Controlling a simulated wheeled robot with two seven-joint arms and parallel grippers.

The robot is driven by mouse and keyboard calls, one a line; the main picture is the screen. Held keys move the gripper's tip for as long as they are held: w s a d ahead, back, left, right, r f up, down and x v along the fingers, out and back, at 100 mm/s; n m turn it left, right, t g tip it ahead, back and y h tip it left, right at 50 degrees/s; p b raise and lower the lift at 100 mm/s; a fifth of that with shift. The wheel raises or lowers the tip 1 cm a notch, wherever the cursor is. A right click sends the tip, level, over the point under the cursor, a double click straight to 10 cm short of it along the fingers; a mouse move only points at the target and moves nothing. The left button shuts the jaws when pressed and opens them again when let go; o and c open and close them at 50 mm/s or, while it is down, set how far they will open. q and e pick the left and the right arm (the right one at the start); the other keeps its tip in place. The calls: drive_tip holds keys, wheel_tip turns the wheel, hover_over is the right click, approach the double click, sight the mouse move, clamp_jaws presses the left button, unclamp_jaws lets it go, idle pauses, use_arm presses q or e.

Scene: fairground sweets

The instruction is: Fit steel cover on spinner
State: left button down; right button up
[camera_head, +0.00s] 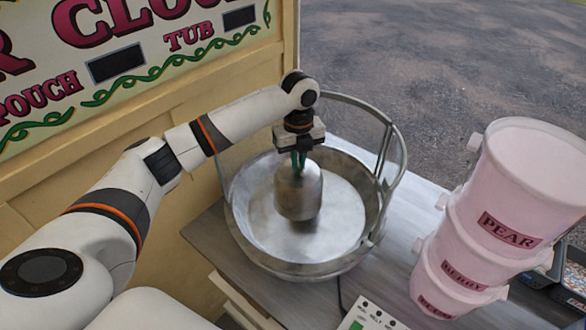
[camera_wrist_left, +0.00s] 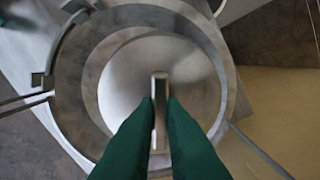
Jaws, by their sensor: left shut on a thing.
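The steel cover (camera_head: 298,192) is a dull silver rounded cup shape. In the head view it hangs under my left gripper (camera_head: 299,158), over the middle of the round steel bowl (camera_head: 345,258). My left gripper has green fingers and is shut on the cover's top. In the left wrist view the green fingers (camera_wrist_left: 160,100) pinch an upright metal tab (camera_wrist_left: 160,88), with the round cover and bowl below. The spinner is hidden behind the cover. I cannot tell whether the cover touches anything beneath. My right gripper is not in view.
A raised clear guard with a metal rim (camera_head: 402,150) stands around the bowl's back and right side. Pink stacked tubs (camera_head: 528,180) stand at the right. A control box (camera_head: 368,318) sits at the front. A painted sign board (camera_head: 120,60) closes off the left.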

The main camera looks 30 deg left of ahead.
use_arm(q)
drive_tip(key=w+a, duration=0.2)
drive_tip(key=w, duration=0.7)
drive_tip(key=f+b, duration=0.2)
drive_tip(key=f, duration=0.2)
drive_tip(key=f+b, duration=0.2)
drive_tip(key=f, duration=0.2)
drive_tip(key=f+b, duration=0.3)
drive_tip(key=f, duration=0.2)
drive_tip(key=shift+s+d, duration=0.1)
drive_tip(key=shift+s, duration=0.15)
drive_tip(key=shift+f, duration=0.1)
drive_tip(key=shift+f, duration=0.4)
idle(1.2)
drive_tip(key=c, duration=0.9)
unclamp_jaws()
